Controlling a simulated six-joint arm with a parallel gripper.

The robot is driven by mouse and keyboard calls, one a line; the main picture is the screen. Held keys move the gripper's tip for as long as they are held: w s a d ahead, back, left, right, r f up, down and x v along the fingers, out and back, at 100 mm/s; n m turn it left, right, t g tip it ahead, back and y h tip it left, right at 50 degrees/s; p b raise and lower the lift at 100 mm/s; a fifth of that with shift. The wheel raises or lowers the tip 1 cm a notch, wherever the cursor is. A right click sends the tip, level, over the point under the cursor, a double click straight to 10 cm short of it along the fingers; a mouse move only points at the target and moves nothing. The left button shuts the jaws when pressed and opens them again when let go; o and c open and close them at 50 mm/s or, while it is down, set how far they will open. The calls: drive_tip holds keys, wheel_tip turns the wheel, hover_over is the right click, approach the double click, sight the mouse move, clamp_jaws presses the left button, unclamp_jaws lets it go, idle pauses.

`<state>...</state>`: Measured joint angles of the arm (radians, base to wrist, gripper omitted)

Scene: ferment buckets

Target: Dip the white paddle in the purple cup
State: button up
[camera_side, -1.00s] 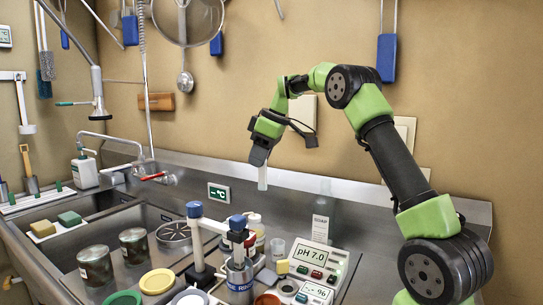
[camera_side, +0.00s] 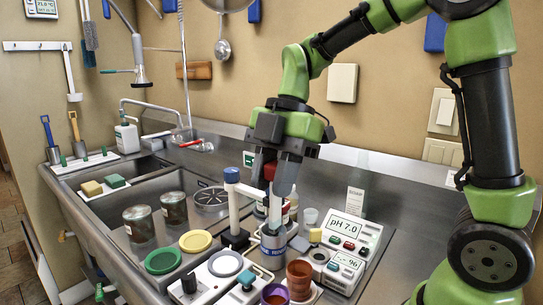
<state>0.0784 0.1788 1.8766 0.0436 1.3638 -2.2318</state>
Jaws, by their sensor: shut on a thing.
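My gripper (camera_side: 276,183) points down over the front middle of the counter. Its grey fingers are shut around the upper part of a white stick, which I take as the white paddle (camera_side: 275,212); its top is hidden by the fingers. The purple cup (camera_side: 274,296) is at the bottom edge, partly cut off, with orange-brown contents. It is in front of the rinse container, apart from the gripper.
A white post with a blue top (camera_side: 232,190) stands close left of the gripper. Terracotta cups (camera_side: 299,274) stand right of the purple cup, and a pH meter (camera_side: 350,235) is farther right. Yellow (camera_side: 195,241) and green (camera_side: 163,261) lids lie left. Bottles stand behind the container.

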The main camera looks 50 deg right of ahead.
sight(278, 225)
wheel_tip(278, 225, down, 19)
drive_tip(key=shift+f, duration=0.15)
idle(0.9)
idle(0.8)
drive_tip(key=shift+r, duration=3.95)
